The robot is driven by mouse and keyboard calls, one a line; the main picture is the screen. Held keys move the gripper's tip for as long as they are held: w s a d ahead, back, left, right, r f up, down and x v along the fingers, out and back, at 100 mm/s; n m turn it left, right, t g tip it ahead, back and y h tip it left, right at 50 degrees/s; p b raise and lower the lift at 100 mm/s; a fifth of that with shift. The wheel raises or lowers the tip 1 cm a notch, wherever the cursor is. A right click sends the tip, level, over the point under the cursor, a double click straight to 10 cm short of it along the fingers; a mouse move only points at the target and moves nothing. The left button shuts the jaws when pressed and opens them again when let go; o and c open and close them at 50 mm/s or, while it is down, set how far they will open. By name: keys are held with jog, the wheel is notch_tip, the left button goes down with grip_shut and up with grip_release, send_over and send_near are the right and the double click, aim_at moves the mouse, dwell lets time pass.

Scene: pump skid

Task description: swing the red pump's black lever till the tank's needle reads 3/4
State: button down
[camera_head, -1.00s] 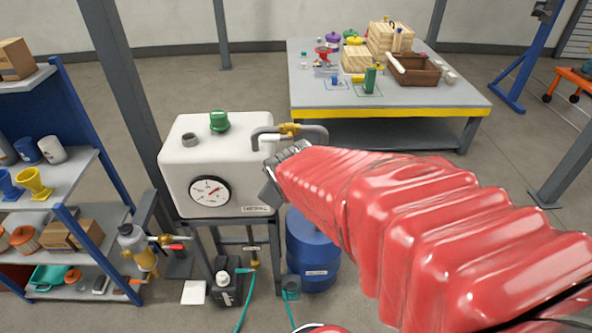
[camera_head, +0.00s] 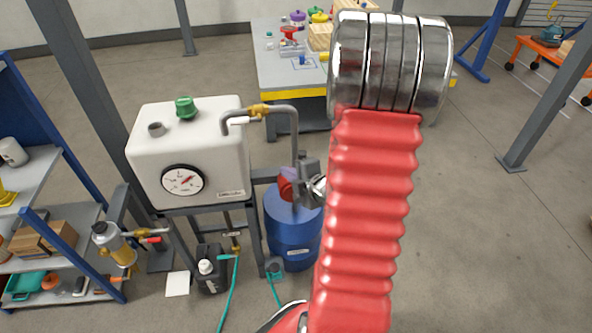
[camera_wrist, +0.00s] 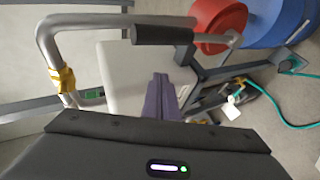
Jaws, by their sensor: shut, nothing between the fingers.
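The white tank (camera_head: 222,165) stands at left of centre. Its round gauge (camera_head: 183,181) has a red needle pointing up and right; I cannot read the number. The red pump (camera_head: 287,188) sits right of the tank, partly hidden by my gripper (camera_head: 303,166). In the wrist view, the red pump (camera_wrist: 214,25) is at the top, with a metal rod ending in the lever's black grip (camera_wrist: 160,35). My gripper (camera_wrist: 161,77) is shut and empty. Its tips appear just below the black grip in the picture, with a visible gap. The lever is not clear in the head view.
A grey pipe (camera_head: 294,140) with a brass fitting (camera_head: 259,111) arches from the tank beside my gripper. A blue drum (camera_head: 293,230) stands below the pump. A black jug (camera_head: 211,272) and teal hose (camera_head: 229,290) are on the floor. Shelves (camera_head: 75,228) stand left.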

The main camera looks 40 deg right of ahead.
jog(key=s+f+n+t, duration=0.2)
jog(key=s+t, duration=0.4)
jog(key=s, duration=0.3)
jog(key=shift+a+y, duration=0.25)
jog(key=shift+y, duration=0.15)
jog(key=shift+w, duration=0.1)
jog(key=shift+w, duration=4.9)
jog(key=shift+s+d, duration=0.25)
jog(key=shift+d, duration=0.5)
jog(key=shift+s+d, duration=0.3)
jog(key=shift+d, duration=0.4)
jog(key=shift+s+d, duration=0.25)
jog(key=shift+d, duration=0.5)
jog(key=shift+d, duration=0.15)
